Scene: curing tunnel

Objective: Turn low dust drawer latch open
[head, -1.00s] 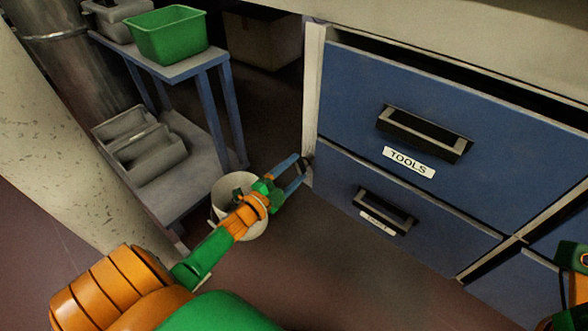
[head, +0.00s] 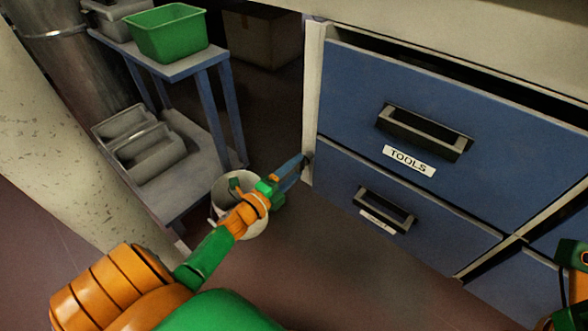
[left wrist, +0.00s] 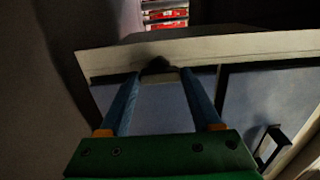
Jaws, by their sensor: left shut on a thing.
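A small dark latch (head: 307,160) sits on the pale left post of the blue drawer unit, low beside the drawers. It is mostly hidden by my left gripper (head: 299,164), whose blue fingers reach it from the left. In the left wrist view, the latch (left wrist: 158,66) lies between the tips of my left gripper (left wrist: 161,74), on the edge of a pale rail. The fingers are shut on it, set well apart. The latch's exact angle is too small and dark to tell. Only part of my right arm shows at the right edge of the head view.
The blue upper drawer (head: 350,95) is labelled TOOLS, and a lower blue drawer (head: 340,185) is below it. A white bucket (head: 226,192) stands under my left wrist. A blue-legged shelf (head: 185,68) with a green bin (head: 166,33) and grey trays (head: 150,150) is at left.

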